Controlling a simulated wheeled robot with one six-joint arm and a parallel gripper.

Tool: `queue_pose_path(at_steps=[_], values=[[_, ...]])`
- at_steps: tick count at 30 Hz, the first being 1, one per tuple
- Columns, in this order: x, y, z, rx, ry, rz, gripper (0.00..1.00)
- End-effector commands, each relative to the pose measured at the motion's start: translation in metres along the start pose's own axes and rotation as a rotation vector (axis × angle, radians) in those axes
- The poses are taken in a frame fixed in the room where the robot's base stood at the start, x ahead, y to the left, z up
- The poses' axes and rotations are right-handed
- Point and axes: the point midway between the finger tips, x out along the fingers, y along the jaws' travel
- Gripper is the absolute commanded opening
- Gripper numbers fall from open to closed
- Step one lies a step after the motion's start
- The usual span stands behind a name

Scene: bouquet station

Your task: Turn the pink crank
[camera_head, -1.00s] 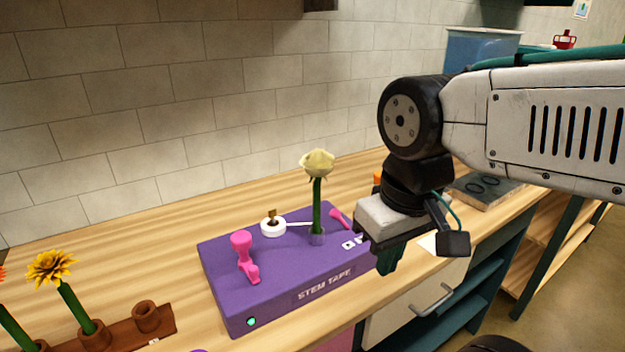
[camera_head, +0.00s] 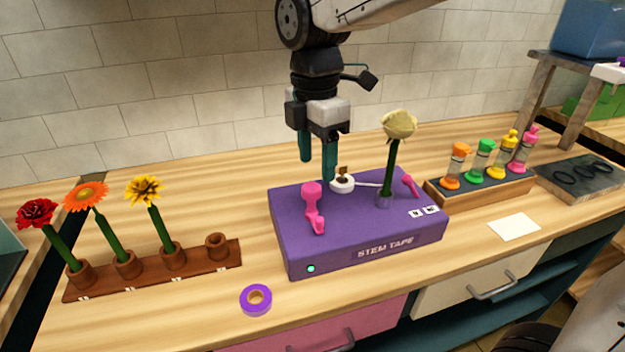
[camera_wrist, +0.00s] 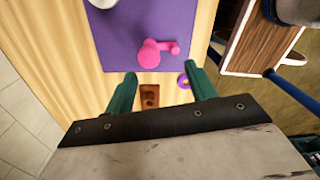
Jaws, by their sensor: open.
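The pink crank (camera_head: 313,208) stands on the left part of the purple stem tape box (camera_head: 345,250), with its knob upright. In the wrist view the crank (camera_wrist: 152,52) lies ahead of and between the fingers, clear of them. My gripper (camera_head: 318,172) is open and empty, with its green fingers pointing down, above and behind the crank in the head view. In the wrist view its fingers (camera_wrist: 163,95) are spread apart. A pale rose (camera_head: 399,125) stands in the box's holder, right of a white tape roll (camera_head: 343,183).
A brown rack (camera_head: 205,262) with several flowers stands at left. A purple tape ring (camera_head: 256,299) lies in front of the box. A wooden tray (camera_head: 480,192) of coloured bottles stands at right, near a white card (camera_head: 514,227).

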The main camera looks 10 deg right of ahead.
Motion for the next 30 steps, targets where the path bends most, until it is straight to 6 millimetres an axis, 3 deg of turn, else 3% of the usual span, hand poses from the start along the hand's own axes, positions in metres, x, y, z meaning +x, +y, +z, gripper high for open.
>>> queue_pose_path(at_steps=[3,9,14,24,30], values=[[-0.012,0.014,-0.001,-0.257,-0.002,0.028,0.56],[-0.016,0.016,0.000,-0.505,-0.007,0.038,0.56],[-0.006,0.016,0.000,-0.544,-0.007,0.035,0.56],[0.046,0.018,0.000,-0.542,-0.007,0.035,0.56],[0.061,0.019,0.000,-0.541,-0.008,0.038,0.56]])
